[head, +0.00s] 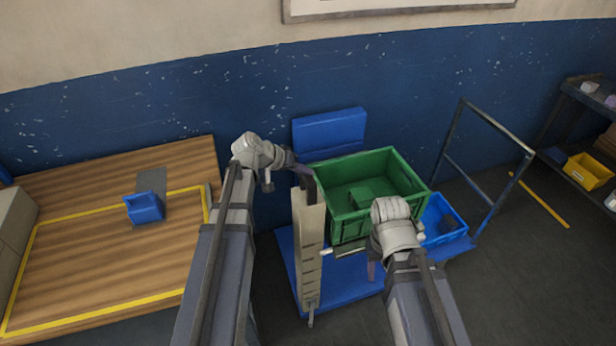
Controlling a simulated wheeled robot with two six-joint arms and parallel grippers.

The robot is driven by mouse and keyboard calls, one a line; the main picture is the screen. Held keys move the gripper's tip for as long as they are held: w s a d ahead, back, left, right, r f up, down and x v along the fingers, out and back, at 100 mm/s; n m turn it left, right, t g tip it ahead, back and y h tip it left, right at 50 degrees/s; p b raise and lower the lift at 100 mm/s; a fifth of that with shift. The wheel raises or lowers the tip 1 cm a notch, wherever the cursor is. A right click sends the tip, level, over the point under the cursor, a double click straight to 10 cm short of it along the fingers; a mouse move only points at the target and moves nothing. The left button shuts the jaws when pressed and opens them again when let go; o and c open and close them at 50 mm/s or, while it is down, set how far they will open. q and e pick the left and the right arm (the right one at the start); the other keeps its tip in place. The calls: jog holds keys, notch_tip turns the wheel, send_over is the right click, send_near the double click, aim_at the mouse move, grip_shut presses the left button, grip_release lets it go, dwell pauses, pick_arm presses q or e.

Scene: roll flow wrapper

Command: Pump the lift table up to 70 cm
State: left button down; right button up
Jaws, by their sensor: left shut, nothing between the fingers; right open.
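The blue lift table (352,277) stands in the middle of the head view, with a green crate (407,176) and a blue bin (447,228) on it. A beige upright with dark step marks (309,245), like a height scale, stands at its left side. A pale bar (350,249) shows below the crate's front. My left gripper (306,181) is shut and empty at the top of the upright; I cannot tell whether it touches. My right gripper (372,271) is open in front of the crate, partly hidden by its wrist.
A wooden table (105,266) with yellow tape and a small blue bin (143,207) is at the left. A dark rail frame (498,135) stands behind right. A shelf with a yellow bin (588,171) is at far right. Open floor lies at lower right (540,290).

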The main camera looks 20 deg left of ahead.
aim_at(304, 180)
pick_arm(q)
jog(key=shift+f+b, duration=2.05)
jog(key=shift+f, duration=0.05)
dwell(1.6)
jog(key=shift+r, duration=0.1)
jog(key=shift+r+p, duration=2.6)
jog(key=shift+p, duration=0.15)
notch_tip(304, 180, up, 5)
jog(key=p, duration=0.5)
jog(key=shift+r, duration=0.1)
